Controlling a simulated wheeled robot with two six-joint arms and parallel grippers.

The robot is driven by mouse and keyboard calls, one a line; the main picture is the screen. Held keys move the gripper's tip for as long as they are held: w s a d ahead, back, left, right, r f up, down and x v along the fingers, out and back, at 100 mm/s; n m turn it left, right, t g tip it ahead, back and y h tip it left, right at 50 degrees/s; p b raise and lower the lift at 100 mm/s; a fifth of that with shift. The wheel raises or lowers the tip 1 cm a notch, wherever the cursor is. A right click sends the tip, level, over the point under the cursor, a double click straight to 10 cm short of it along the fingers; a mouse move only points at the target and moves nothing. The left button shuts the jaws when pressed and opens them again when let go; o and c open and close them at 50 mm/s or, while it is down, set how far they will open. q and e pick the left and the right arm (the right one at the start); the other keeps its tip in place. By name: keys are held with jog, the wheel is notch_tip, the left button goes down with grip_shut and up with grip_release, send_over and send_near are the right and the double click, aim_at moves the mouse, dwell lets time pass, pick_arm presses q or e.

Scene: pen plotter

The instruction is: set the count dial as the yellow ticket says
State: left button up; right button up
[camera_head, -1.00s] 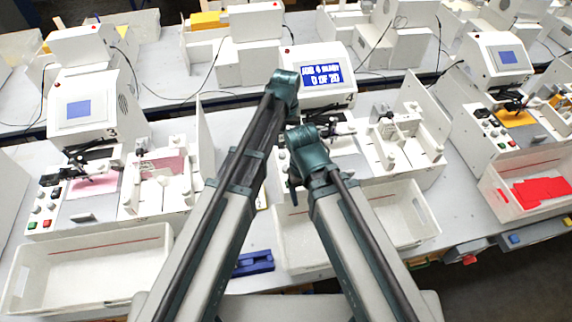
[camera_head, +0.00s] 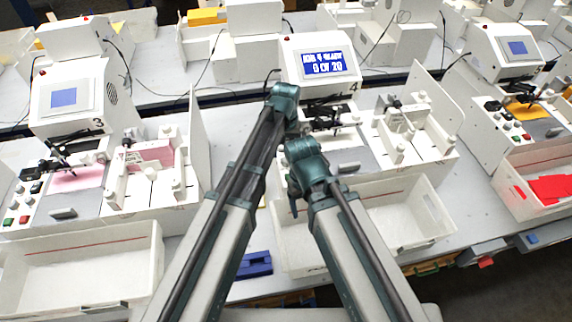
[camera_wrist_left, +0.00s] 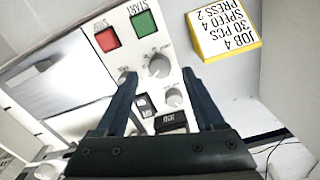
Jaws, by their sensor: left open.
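In the left wrist view the yellow ticket (camera_wrist_left: 207,45) stands at the upper right, upside down; it reads JOB 4, 30 PCS, SPEED 4, PRESS 2. In the head view the blue screen (camera_head: 329,64) of machine 4 appears to read JOB 4 READY, 0 OF 20.
A red STOP button (camera_wrist_left: 106,40) and green START button (camera_wrist_left: 144,23) sit beyond the dials, with a black switch (camera_wrist_left: 170,121) nearer. A white bin (camera_head: 400,215) stands before machine 4. A blue block (camera_head: 254,264) lies on the bench. My arms hide the panel in the head view.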

aim_at(286, 162)
pick_arm(q)
jog(key=shift+f+b, duration=0.95)
jog(key=shift+f, duration=0.6)
pick_arm(e)
notch_tip(286, 162, down, 3)
jog(key=shift+r, duration=0.1)
pick_arm(q)
jog(key=shift+r, duration=0.1)
jog(key=shift+c, duration=0.2)
grip_shut()
